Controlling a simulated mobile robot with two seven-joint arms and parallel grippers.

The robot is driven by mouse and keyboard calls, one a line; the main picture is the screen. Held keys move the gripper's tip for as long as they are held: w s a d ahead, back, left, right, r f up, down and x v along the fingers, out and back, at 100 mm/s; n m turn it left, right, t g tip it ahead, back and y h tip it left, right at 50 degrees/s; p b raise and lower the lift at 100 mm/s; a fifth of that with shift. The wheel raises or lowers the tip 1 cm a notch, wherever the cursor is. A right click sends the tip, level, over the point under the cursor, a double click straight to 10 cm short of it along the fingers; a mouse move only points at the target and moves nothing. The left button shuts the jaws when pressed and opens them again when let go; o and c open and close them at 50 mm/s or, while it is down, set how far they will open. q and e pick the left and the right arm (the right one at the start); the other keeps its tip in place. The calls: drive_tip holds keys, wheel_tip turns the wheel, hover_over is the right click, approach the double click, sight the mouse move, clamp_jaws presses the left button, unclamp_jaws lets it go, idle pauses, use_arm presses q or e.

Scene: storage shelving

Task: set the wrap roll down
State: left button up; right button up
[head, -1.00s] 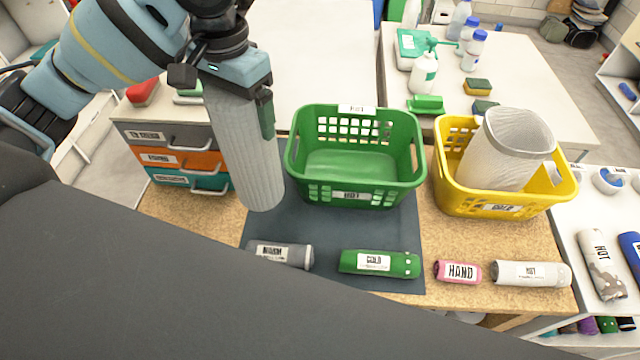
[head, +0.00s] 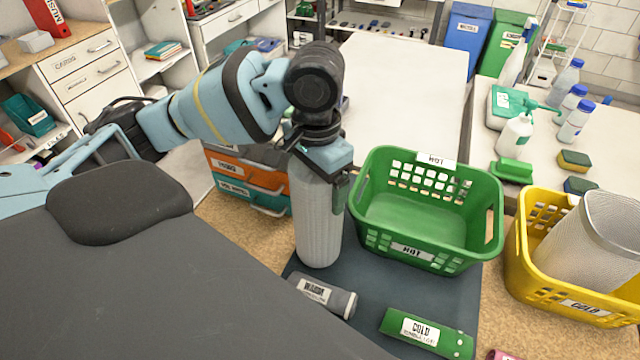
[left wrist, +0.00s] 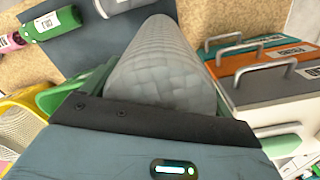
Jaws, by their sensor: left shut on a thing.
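The wrap roll (head: 318,225) is a tall grey cylinder with a woven-looking surface. My left gripper (head: 325,160) is shut on its upper end and holds it nearly upright. Its lower end is over the dark mat (head: 375,308), left of the green basket; I cannot tell whether it touches the mat. In the left wrist view the roll (left wrist: 160,65) extends away from the gripper (left wrist: 150,125) toward the mat (left wrist: 95,45). My right gripper is not in view.
The green basket (head: 412,250) labelled HOT is close right of the roll. Drawers (head: 250,190) stand behind left. A small grey labelled roll (head: 323,296) and a green COLD roll (head: 428,333) lie in front. A yellow basket (head: 570,300) holds a white mesh bin (head: 595,240).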

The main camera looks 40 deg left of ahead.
use_arm(q)
drive_tip(key=shift+f, duration=0.4)
drive_tip(key=o, duration=1.1)
drive_tip(key=shift+f, duration=0.1)
drive_tip(key=shift+o, duration=0.2)
